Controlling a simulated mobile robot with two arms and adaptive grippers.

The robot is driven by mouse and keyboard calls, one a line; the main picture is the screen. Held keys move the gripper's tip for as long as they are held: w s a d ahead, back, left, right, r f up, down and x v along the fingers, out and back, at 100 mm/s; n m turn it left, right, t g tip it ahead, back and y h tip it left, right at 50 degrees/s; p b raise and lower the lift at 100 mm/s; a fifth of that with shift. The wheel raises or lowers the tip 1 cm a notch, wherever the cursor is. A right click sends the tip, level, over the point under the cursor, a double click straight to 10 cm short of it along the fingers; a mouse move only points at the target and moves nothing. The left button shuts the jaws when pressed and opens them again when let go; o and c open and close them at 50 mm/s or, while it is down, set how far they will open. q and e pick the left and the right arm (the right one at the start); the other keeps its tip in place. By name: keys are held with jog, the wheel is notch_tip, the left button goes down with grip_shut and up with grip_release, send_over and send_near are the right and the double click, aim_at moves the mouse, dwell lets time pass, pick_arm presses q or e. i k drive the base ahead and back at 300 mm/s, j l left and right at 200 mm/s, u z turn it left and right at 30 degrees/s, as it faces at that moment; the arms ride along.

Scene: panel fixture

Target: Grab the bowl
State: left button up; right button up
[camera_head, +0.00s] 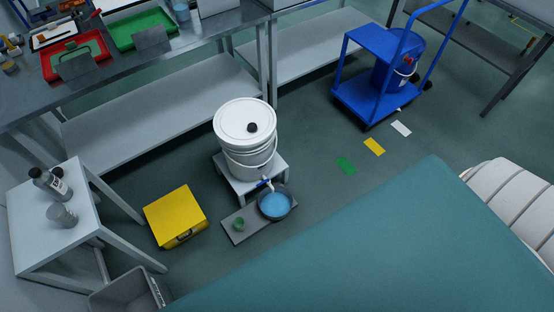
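A dark round bowl (276,219) holding blue liquid sits on the floor-level grey board, right below the blue-handled tap (265,183) of a white lidded bucket (247,135). The bucket stands on a low white stool (233,181). Neither of my grippers shows in the head view, so nothing is seen touching the bowl.
A yellow case (174,214) lies left of the grey board (248,229). A white table (42,225) with containers stands farther left. A blue cart (372,95) stands at the upper right. A large teal surface (370,250) fills the lower right. Floor right of the bowl is clear.

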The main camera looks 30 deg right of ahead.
aim_at(276, 205)
jog(key=k+l+z, duration=0.1)
jog(key=z, duration=0.75)
